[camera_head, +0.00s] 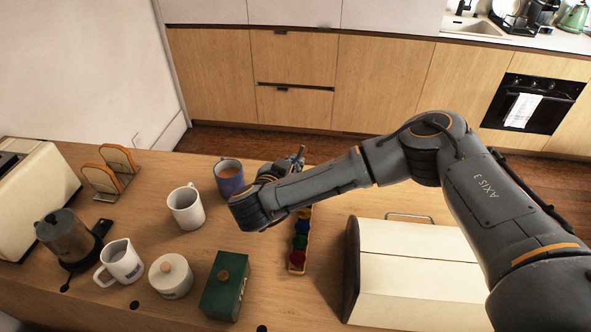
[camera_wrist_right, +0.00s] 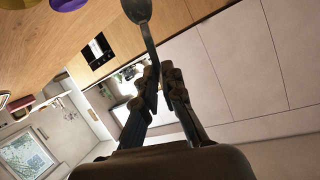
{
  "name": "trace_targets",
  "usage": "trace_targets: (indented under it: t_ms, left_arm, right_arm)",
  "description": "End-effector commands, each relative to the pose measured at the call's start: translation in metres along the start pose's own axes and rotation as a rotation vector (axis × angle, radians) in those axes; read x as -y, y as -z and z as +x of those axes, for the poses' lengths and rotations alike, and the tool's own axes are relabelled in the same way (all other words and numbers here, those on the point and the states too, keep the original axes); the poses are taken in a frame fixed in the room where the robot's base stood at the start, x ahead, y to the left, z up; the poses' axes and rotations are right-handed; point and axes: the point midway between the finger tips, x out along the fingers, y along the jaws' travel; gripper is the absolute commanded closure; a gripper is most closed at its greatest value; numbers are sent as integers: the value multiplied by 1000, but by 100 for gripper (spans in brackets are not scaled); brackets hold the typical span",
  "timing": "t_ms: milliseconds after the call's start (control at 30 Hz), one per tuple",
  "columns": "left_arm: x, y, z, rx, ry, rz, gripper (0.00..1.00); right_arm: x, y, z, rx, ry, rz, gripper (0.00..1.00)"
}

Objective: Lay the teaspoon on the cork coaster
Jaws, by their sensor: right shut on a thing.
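My right gripper (camera_wrist_right: 160,78) is shut on the teaspoon (camera_wrist_right: 140,14), a dark grey metal spoon. In the wrist view its bowl points away from the fingers, toward the top edge, and is partly cut off. In the head view my right gripper (camera_head: 295,160) is over the far part of the wooden counter, just right of the blue mug; it is small and partly hidden behind my wrist, and I cannot make out the spoon there. I cannot make out the cork coaster in either view. My left gripper is not in view.
A blue mug (camera_head: 229,183) and a white mug (camera_head: 186,212) stand left of my wrist. A capsule tray (camera_head: 297,268) lies beneath my arm. A green box (camera_head: 224,290), lidded pot (camera_head: 171,280) and pitcher (camera_head: 122,265) stand nearer. A bread bin (camera_head: 420,285) is right.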

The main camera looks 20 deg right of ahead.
Motion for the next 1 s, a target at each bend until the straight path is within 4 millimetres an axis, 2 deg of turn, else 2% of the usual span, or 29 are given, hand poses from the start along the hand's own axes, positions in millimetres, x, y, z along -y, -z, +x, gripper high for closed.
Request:
trace_targets:
  t_ms: [100,300,567,833,867,933,1000]
  left_arm:
    - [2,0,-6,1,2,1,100]
    - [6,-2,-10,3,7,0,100]
    - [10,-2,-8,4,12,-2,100]
    - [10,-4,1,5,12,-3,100]
    - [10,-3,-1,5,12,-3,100]
    - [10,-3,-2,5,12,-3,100]
    - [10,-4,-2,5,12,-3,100]
  right_arm:
    - [-4,-12,12,2,-4,-3,100]
    - [-8,-32,19,0,-1,-2,100]
    - [-8,-33,19,0,-1,-1,100]
    - [-10,-41,22,0,-1,0,100]
    - [-9,-39,21,0,-1,0,86]
    - [-9,-39,21,0,-1,0,72]
    - [-9,-39,21,0,-1,0,70]
